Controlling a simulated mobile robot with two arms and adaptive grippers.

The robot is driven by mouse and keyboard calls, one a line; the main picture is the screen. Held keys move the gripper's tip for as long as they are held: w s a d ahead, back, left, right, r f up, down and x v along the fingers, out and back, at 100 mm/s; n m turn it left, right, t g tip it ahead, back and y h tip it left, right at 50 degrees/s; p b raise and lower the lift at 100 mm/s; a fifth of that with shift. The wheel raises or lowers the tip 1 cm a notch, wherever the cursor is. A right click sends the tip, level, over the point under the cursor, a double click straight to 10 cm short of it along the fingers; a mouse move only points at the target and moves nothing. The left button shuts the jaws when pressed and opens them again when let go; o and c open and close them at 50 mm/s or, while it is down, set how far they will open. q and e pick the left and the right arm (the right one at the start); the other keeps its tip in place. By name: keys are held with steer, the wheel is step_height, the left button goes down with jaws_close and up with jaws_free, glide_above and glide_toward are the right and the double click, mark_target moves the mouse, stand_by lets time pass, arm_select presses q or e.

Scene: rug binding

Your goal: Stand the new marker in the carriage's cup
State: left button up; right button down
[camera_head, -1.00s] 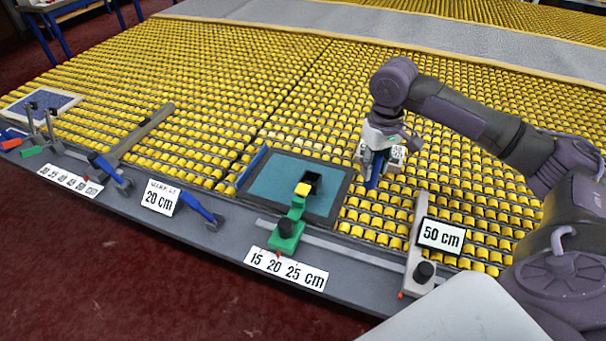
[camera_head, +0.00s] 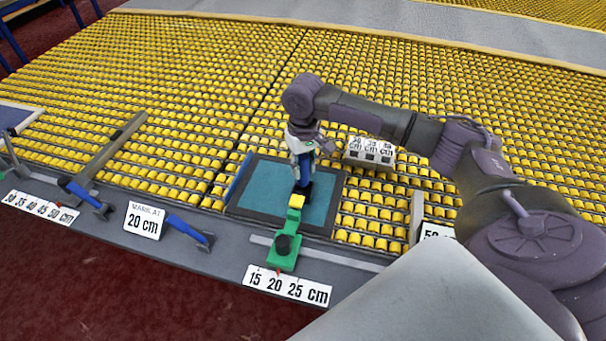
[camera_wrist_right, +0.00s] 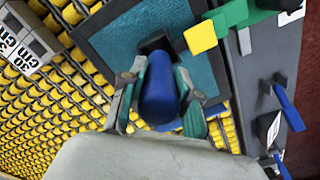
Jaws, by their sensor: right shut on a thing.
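The new marker (camera_head: 304,170) is blue and looks upright in my right gripper (camera_head: 302,157), above the teal mat. In the right wrist view the marker (camera_wrist_right: 160,90) points away from me between the two fingers, which are shut on it. The carriage (camera_head: 285,248) is green with a yellow block (camera_head: 297,201) on its arm. Its small black cup (camera_head: 306,188) is at the end of that arm, just below the marker. In the right wrist view the cup (camera_wrist_right: 155,43) is partly behind the marker's far end. I cannot tell whether the marker's tip is inside it. My left gripper is out of view.
A teal mat (camera_head: 262,188) with a dark border lies under the cup, with a blue strip (camera_head: 238,177) along its left edge. A label block (camera_head: 370,153) stands right of my gripper. Blue-handled tools and a 20 cm sign (camera_head: 144,220) are on the left ledge.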

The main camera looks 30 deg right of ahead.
mark_target(303, 176)
step_height(303, 176, down, 3)
steer(key=shift+f+p, duration=0.1)
steer(key=shift+p, duration=0.3)
steer(key=shift+f, duration=0.35)
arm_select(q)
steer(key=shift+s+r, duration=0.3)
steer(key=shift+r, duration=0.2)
arm_select(e)
steer(key=shift+f, duration=0.1)
steer(key=c, duration=0.8)
jaws_free()
steer(key=shift+f, duration=0.1)
steer(key=shift+c, duration=0.2)
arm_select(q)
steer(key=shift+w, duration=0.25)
arm_select(e)
steer(key=shift+r, duration=0.3)
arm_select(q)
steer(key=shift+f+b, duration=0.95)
arm_select(e)
step_height(303, 176, up, 12)
steer(key=shift+f, duration=0.1)
